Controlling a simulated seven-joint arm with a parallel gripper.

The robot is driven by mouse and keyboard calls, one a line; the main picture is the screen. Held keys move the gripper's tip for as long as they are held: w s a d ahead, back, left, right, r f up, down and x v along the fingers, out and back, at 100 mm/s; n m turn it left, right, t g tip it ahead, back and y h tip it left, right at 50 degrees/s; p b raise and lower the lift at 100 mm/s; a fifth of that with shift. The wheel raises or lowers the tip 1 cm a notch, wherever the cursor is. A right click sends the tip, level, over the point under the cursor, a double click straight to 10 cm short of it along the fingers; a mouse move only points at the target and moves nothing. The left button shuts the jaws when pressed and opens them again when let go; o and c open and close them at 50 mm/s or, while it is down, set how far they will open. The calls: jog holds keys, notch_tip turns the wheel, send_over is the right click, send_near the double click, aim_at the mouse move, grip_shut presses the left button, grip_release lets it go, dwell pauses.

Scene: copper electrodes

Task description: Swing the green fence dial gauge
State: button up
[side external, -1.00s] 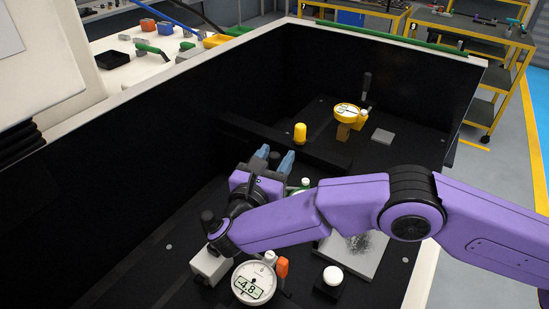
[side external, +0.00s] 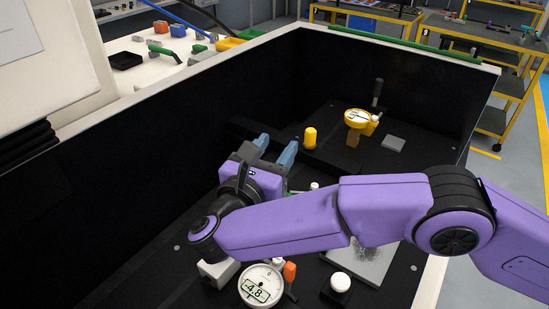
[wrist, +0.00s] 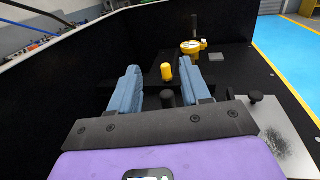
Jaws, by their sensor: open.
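My gripper (side external: 275,148) is open and empty, its two blue fingers pointing toward the back of the black enclosure. The fingers also show in the wrist view (wrist: 161,78), spread apart with nothing gripped. The green fence dial gauge is mostly hidden behind my gripper and forearm in the side view. Only a small green bit beside a white knob (side external: 315,186) shows there, and I cannot tell its pose. No green gauge is clear in the wrist view.
A white dial gauge (side external: 260,285) reading -4.8 stands in front with an orange part. A yellow dial gauge (side external: 359,121) and a yellow knob (side external: 310,138) stand farther back. A black knob (wrist: 167,98) shows between the fingers. High black walls enclose the left and back.

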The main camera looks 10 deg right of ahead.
jog(key=shift+o, duration=0.3)
jog(key=w+d+f+m+g+y, duration=0.1)
jog(key=w+d+m+g+y, duration=0.3)
jog(key=d+m+g, duration=0.55)
notch_tip(320, 180, up, 9)
jog(key=s+m+g+y, duration=0.1)
jog(key=m+g+y, duration=0.35)
jog(key=y, duration=0.55)
jog(key=x, duration=0.5)
jog(key=a+x, duration=0.1)
jog(key=x, duration=1.1)
jog(key=shift+s+a+r, duration=0.1)
jog(key=shift+a+r, duration=0.05)
jog(key=shift+a, duration=0.2)
grip_shut()
